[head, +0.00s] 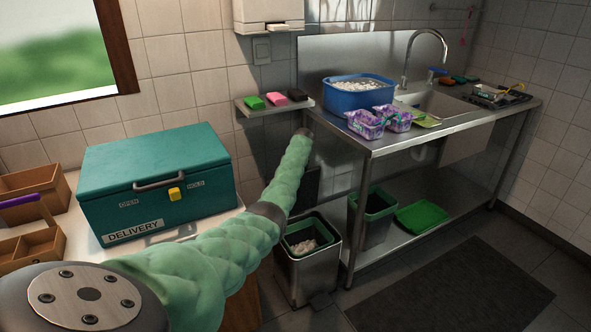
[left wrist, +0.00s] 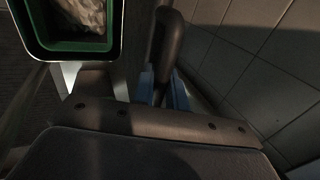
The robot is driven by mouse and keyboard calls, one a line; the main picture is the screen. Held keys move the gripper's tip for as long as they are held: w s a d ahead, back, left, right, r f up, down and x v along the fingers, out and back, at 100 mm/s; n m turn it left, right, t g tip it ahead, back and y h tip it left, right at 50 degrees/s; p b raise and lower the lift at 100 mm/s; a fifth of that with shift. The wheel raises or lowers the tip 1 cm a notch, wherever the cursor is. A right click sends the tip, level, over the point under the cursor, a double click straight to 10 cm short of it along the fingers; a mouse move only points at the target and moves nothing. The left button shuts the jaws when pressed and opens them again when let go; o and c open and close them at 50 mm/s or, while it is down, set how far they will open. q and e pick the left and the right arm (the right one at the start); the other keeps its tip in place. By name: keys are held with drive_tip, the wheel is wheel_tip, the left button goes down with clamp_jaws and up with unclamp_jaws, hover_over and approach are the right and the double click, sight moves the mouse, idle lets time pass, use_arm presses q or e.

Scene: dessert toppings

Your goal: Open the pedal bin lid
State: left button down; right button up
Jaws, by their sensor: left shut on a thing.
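The steel pedal bin (head: 306,275) stands on the floor left of the sink bench. Its top is open, showing a green-rimmed inner bucket (left wrist: 40,48) with pale crumpled waste inside. A dark panel (head: 311,187), which looks like the raised lid, stands behind the opening, partly hidden by my left arm. In the left wrist view, my left gripper (left wrist: 165,95) has its blue-tipped fingers shut on a dark rounded bar (left wrist: 168,48) beside the bin opening, apparently part of the lid. The left fingers are hidden in the head view. My right gripper is not in view.
A teal delivery box (head: 155,178) sits on the counter at left. The steel bench (head: 385,148) at right carries a blue tub (head: 355,98); a dark bin (head: 372,228) and green tray (head: 421,216) are on its lower shelf. A dark mat (head: 455,295) covers open floor.

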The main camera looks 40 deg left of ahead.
use_arm(q)
drive_tip(key=c, duration=1.5)
unclamp_jaws()
drive_tip(key=v, duration=0.8)
drive_tip(key=shift+f+n, duration=0.1)
drive_tip(key=shift+n, duration=0.2)
